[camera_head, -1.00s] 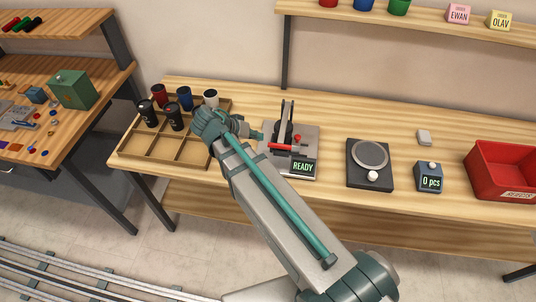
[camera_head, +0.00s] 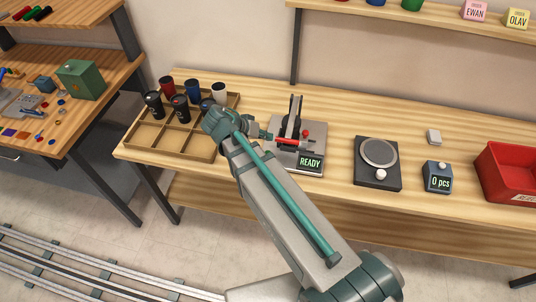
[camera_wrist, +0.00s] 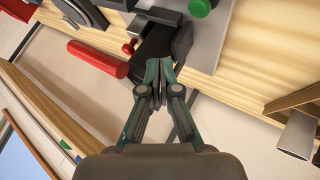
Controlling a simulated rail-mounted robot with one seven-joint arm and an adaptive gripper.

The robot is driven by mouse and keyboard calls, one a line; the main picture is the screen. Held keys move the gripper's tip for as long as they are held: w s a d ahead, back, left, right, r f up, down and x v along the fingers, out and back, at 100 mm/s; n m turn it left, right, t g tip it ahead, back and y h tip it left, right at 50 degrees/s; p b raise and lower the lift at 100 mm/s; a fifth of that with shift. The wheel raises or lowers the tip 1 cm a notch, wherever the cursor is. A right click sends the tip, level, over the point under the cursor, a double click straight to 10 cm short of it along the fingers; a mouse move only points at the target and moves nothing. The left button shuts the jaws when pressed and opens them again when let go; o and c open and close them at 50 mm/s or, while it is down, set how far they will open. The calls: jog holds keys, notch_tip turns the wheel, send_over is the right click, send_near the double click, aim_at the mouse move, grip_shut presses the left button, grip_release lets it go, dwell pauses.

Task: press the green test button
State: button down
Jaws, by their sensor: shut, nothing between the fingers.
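The green test button (camera_wrist: 199,8) is a round cap on the marker's grey plate, cut by the top edge of the wrist view. I cannot make it out in the head view. The laser marker (camera_head: 285,158) has a black upright, a red lever (camera_head: 291,142) and a screen (camera_head: 310,162) reading READY. My gripper (camera_wrist: 158,65) is shut and empty. Its tips overlap a dark block of the marker, left of and below the button in the wrist view; I cannot tell whether they touch. In the head view my gripper (camera_head: 267,135) is at the marker's left side.
A wooden tray (camera_head: 150,155) with several cups (camera_head: 167,86) stands left of the marker. A round-plated scale (camera_head: 380,155), a counter (camera_head: 437,178) reading 0 pcs and a red bin (camera_head: 510,170) stand to the right. Bare tabletop lies behind the marker.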

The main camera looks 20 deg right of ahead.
jog(key=shift+f+b, duration=1.45)
jog(key=shift+f, duration=1.3)
jog(key=shift+f, duration=0.15)
jog(key=shift+f+b, duration=0.3)
jog(key=shift+b, duration=0.15)
jog(key=shift+f+b, duration=0.45)
jog(key=shift+f, duration=0.05)
jog(key=shift+r+p, duration=0.45)
jog(key=shift+r, duration=0.5)
jog(key=shift+r, duration=0.1)
jog(key=shift+r+p, duration=1.35)
jog(key=shift+r, duration=1.1)
